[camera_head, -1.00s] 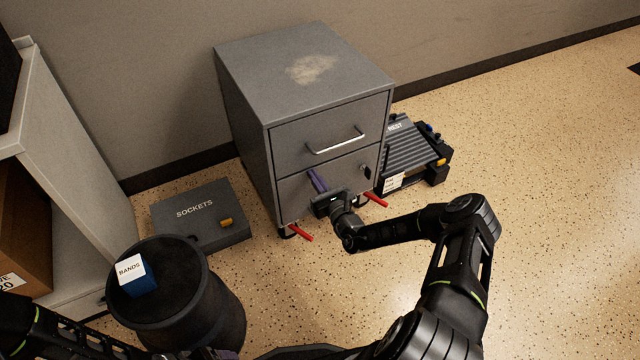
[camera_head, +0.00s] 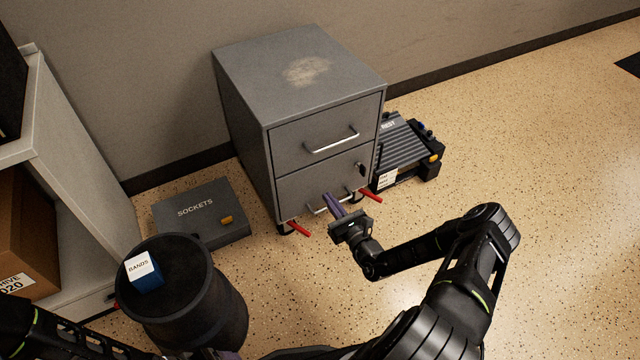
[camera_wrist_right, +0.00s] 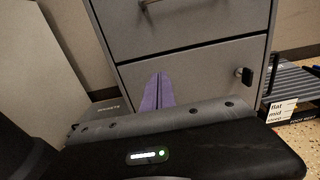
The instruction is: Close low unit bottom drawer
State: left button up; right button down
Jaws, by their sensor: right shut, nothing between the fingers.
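The low unit (camera_head: 243,126) is a grey two-drawer cabinet against the wall. Its bottom drawer (camera_head: 300,186) looks flush with the cabinet face in the head view, and its front also shows in the right wrist view (camera_wrist_right: 205,75). The bottom drawer's bar handle (camera_head: 318,210) is partly hidden by my right gripper. My right gripper (camera_head: 331,199) is shut and empty, its purple fingers in front of the bottom drawer near the handle. I cannot tell whether they touch it. The purple fingertips (camera_wrist_right: 158,92) also show in the wrist view. My left gripper cannot be made out.
A black bin (camera_head: 190,300) with a blue-and-white BANDS box (camera_head: 143,270) on it stands at left front. A grey SOCKETS case (camera_head: 190,228) lies left of the cabinet. A ribbed footrest (camera_head: 402,150) is at its right. Red-tipped feet (camera_head: 299,228) stick out below. The right floor is clear.

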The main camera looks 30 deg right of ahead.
jog(key=s, duration=0.2)
jog(key=shift+s, duration=0.35)
